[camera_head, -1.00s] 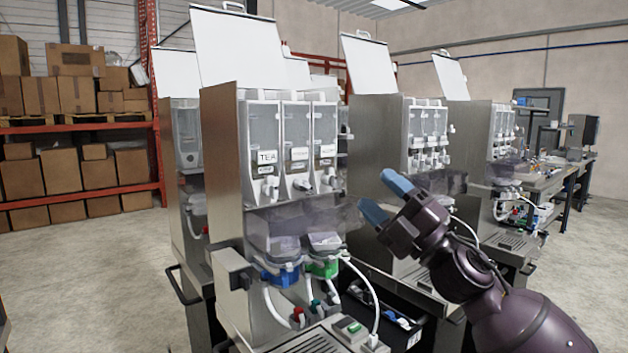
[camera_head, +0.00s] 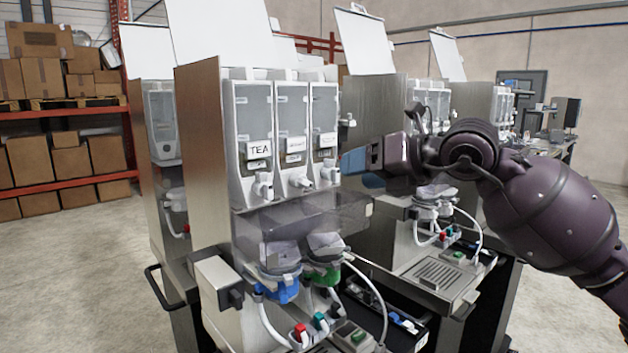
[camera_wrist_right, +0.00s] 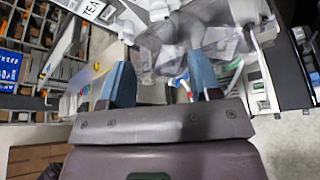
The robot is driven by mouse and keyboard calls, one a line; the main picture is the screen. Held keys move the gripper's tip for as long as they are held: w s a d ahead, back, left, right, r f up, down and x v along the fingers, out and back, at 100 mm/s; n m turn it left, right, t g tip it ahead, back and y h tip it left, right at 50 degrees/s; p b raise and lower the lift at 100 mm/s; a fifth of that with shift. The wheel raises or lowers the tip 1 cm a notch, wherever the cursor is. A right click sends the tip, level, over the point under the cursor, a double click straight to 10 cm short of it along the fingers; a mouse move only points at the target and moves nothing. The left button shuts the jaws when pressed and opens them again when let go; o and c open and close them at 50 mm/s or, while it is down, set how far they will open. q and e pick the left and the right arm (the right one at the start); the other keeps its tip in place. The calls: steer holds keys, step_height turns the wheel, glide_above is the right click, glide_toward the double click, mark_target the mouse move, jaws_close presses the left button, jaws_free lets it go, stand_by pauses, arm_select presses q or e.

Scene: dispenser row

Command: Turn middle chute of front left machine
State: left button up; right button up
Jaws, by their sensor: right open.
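The front left machine (camera_head: 204,150) is a tall steel dispenser with an open white lid. Its front holds three clear canisters, the left one labelled TEA. The middle chute (camera_head: 300,182) is a white spout below the middle canister, between the left chute (camera_head: 263,188) and the right chute (camera_head: 331,173). My right gripper (camera_head: 356,164) has blue fingers and is just right of the right chute in the head view, apart from the middle chute. In the right wrist view its fingers (camera_wrist_right: 160,84) are spread, with blurred white and clear parts beyond them. My left gripper is out of view.
A clear guard (camera_head: 290,225) sits below the chutes, above blue (camera_head: 280,288) and green (camera_head: 325,275) fittings with hoses. A second machine (camera_head: 372,112) stands behind my right arm. Shelves with cardboard boxes (camera_head: 65,160) are at the left. Open floor lies at the front left.

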mark_target(307, 183)
steer(key=p+x, duration=0.1)
steer(key=x, duration=1)
steer(key=shift+p, duration=0.35)
steer(key=shift+c, duration=0.3)
steer(key=c, duration=0.9)
steer(key=shift+o, duration=0.2)
steer(key=shift+f+n+h+b, duration=0.15)
steer(key=shift+n+h+b, duration=0.15)
steer(key=shift+n+b, duration=0.35)
steer(key=n+t+h+b, duration=0.1)
steer(key=n+b, duration=0.1)
steer(key=b, duration=0.1)
steer(key=shift+a+h, duration=0.1)
steer(key=shift+h, duration=0.2)
steer(key=shift+s+n+t+h+b, duration=0.15)
steer(key=shift+n+t+h+b, duration=0.2)
steer(key=shift+n+b, duration=0.3)
